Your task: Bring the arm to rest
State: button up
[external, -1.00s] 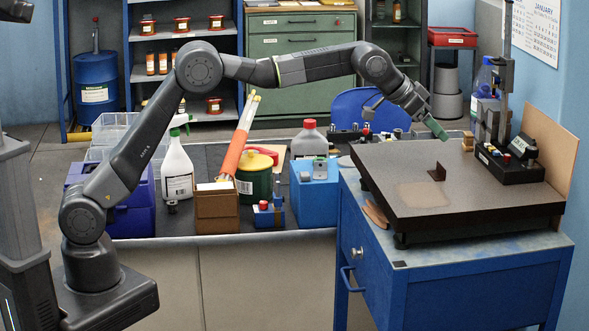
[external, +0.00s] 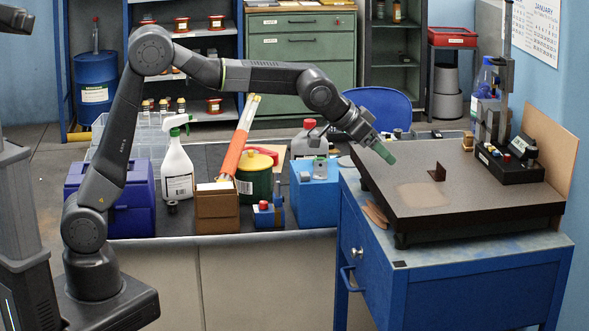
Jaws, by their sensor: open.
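My gripper (external: 379,148) is at the end of my outstretched arm, over the left edge of the dark surface plate (external: 470,200). The jaws are open, with green fingertips pointing down and to the right. I see nothing held between them. My arm rises from its base at the left, bends at the elbow and reaches right above the bench.
Below my arm stand a spray bottle (external: 177,170), a brown box (external: 217,208), a green canister (external: 254,180) and a blue bin (external: 316,193). A small dark bracket (external: 437,173) stands on the plate. A tall stand (external: 492,120) is at its back right.

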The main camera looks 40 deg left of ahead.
jog(key=s+a+f+b, duration=0.4)
jog(key=f+b, duration=0.2)
jog(key=f, duration=0.2)
jog(key=s+a+f+b, duration=0.4)
jog(key=a+f+b, duration=0.1)
jog(key=f, duration=0.4)
jog(key=shift+s+a+f+m+h+b, duration=0.2)
jog(key=shift+a+m+h+b, duration=0.15)
jog(key=shift+b, duration=0.5)
jog(key=shift+d, duration=0.1)
